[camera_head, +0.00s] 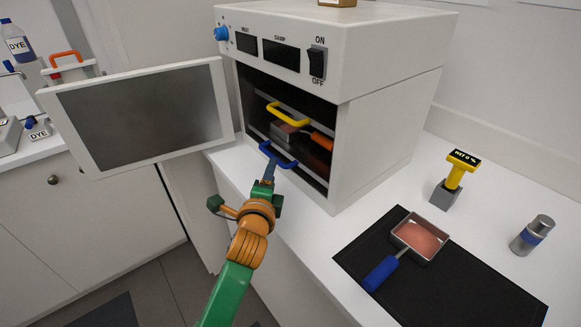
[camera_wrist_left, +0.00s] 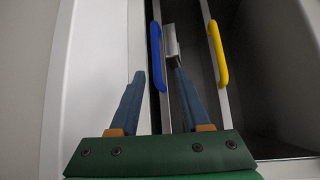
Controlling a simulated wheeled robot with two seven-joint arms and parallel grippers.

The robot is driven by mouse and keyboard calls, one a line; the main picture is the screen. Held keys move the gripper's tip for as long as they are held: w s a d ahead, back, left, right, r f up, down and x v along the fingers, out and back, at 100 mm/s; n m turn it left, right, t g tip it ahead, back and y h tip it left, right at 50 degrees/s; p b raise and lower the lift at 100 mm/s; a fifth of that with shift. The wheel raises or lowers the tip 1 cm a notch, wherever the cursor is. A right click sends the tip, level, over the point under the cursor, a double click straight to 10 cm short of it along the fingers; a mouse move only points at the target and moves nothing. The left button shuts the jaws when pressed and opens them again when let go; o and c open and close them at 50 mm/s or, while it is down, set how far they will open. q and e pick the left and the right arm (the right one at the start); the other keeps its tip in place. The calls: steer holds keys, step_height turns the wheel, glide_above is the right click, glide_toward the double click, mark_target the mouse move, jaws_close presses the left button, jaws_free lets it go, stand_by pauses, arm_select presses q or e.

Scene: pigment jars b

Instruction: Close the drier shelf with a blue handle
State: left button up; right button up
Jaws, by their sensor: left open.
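The white drier (camera_head: 380,150) stands on the counter with its door (camera_head: 140,110) swung open to the left. The blue handle (camera_head: 277,156) of the lower shelf shows at the front of the opening. My left gripper (camera_head: 267,170) is at this handle, its fingers open. In the left wrist view the blue handle (camera_wrist_left: 157,55) lies between the two fingers of the gripper (camera_wrist_left: 159,72); I cannot tell if they touch it. The yellow handle (camera_head: 288,114) of the shelf above also shows in the left wrist view (camera_wrist_left: 218,55). My right gripper is not in view.
A pan with an orange handle (camera_head: 321,141) is inside the drier. On the right, a pan with a blue handle (camera_head: 381,273) lies on a black mat (camera_head: 470,290). A yellow-handled stamp (camera_head: 456,175) and a metal jar (camera_head: 530,236) stand nearby.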

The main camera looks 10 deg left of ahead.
arm_select(q)
steer(key=w, duration=0.2)
steer(key=w+a+f, duration=0.1)
steer(key=w, duration=0.1)
steer(key=w+a, duration=0.1)
steer(key=w, duration=0.1)
steer(key=shift+w+a+f, duration=0.1)
steer(key=shift+a+f, duration=0.15)
steer(key=shift+f, duration=0.05)
steer(key=shift+w+d+r, duration=0.15)
steer(key=shift+w+d, duration=0.1)
steer(key=shift+a, duration=0.15)
steer(key=shift+c, duration=1.3)
jaws_close()
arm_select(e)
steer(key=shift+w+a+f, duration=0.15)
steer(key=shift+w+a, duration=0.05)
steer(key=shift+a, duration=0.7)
arm_select(q)
steer(key=shift+f, duration=0.2)
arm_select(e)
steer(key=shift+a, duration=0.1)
